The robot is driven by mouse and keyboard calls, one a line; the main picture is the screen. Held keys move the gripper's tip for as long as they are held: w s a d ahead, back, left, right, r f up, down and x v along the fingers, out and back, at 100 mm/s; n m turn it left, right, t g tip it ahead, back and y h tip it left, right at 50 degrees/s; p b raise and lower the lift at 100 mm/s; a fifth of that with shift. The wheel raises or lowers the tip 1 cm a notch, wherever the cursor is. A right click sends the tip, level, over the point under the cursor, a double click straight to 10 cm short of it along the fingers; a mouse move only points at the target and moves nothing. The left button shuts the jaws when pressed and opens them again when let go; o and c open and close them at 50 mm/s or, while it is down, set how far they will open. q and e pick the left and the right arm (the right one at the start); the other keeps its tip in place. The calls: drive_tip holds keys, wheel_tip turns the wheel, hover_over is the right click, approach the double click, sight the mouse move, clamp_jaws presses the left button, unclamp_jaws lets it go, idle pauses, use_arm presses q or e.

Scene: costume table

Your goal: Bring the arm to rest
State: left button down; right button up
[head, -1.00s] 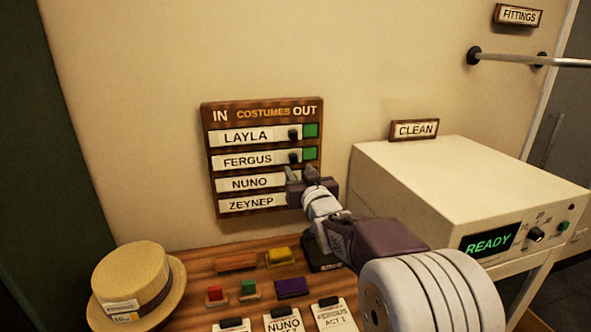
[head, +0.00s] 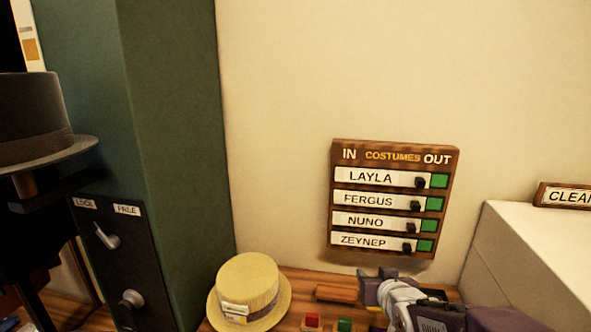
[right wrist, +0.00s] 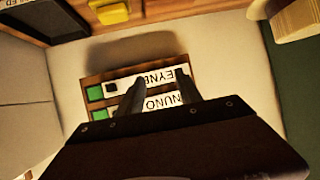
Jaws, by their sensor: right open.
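My right gripper (head: 378,273) is open and empty, just below the sign board in the head view. Its two fingers (right wrist: 160,78) show apart in the right wrist view, with nothing between them. The wooden costumes board (head: 392,253) hangs on the wall, with rows for Layla, Fergus, Nuno and Zeynep. Each row's black slider stands near its right end, beside a green patch under OUT. The board also shows upside down in the right wrist view (right wrist: 95,80), partly hidden by the gripper. My left gripper is not in view.
A straw hat (head: 248,285) sits on the wooden table, near red (head: 312,322) and green (head: 344,325) blocks. A white machine (head: 520,250) stands at right. A dark hat (head: 30,120) and a black switch panel (head: 125,255) are at left.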

drive_tip(key=s+a+f+g, duration=0.1)
drive_tip(key=s+f+g, duration=0.4)
drive_tip(key=s+f, duration=0.3)
drive_tip(key=s+a+f+g, duration=0.2)
drive_tip(key=s+f+g, duration=0.4)
drive_tip(key=s, duration=0.8)
drive_tip(key=shift+f+n+y, duration=0.3)
drive_tip(key=shift+f, duration=0.55)
